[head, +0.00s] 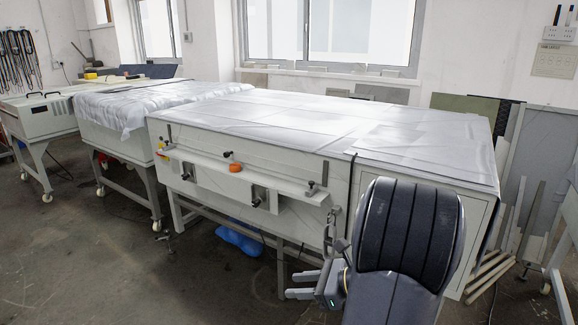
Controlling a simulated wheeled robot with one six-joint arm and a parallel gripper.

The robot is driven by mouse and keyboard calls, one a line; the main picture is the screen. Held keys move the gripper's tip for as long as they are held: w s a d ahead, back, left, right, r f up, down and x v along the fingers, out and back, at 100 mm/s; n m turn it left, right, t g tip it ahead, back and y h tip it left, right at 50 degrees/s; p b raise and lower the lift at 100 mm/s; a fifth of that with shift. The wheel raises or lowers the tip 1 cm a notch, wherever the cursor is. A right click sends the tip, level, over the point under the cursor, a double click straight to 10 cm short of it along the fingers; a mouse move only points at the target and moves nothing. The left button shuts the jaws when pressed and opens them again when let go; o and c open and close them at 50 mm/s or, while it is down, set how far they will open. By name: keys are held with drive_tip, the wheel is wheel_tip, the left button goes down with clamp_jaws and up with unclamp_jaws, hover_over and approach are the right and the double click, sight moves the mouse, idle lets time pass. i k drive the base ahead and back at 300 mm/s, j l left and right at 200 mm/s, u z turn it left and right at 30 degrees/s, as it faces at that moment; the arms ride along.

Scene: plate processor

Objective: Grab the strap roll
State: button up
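A small orange rounded object (235,168), which may be the strap roll, sits on the front ledge of the large white machine (190,137). It is too small to tell for sure. My gripper (296,285) is at the lower middle, with its two fingers pointing left and a gap between them. It is open and nothing shows between the fingers. It is lower than the orange object, to its right and apart from it. My dark arm hides part of the machine's right front.
A cloth-covered table (160,95) and a white wheeled unit (40,120) stand at the left. A small yellow item (90,75) lies at the back left. A blue object (240,238) is on the floor under the machine. Panels lean at the right. The floor at front left is clear.

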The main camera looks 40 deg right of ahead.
sight(236, 167)
drive_tip(key=i+z, duration=0.4)
drive_tip(key=i+j+z, duration=0.25)
drive_tip(key=z, duration=0.15)
drive_tip(key=i+j+z, duration=0.25)
drive_tip(key=z, duration=0.15)
drive_tip(key=i+j+z, duration=0.35)
drive_tip(key=i+j, duration=0.2)
drive_tip(key=j, duration=0.15)
drive_tip(key=i+j, duration=0.2)
drive_tip(key=j, duration=0.2)
drive_tip(key=i+j+z, duration=0.1)
drive_tip(key=j, duration=0.25)
drive_tip(key=i+j, duration=0.45)
drive_tip(key=j, duration=0.3)
drive_tip(key=i+j+z, duration=0.1)
drive_tip(key=j, duration=0.3)
drive_tip(key=i, duration=0.1)
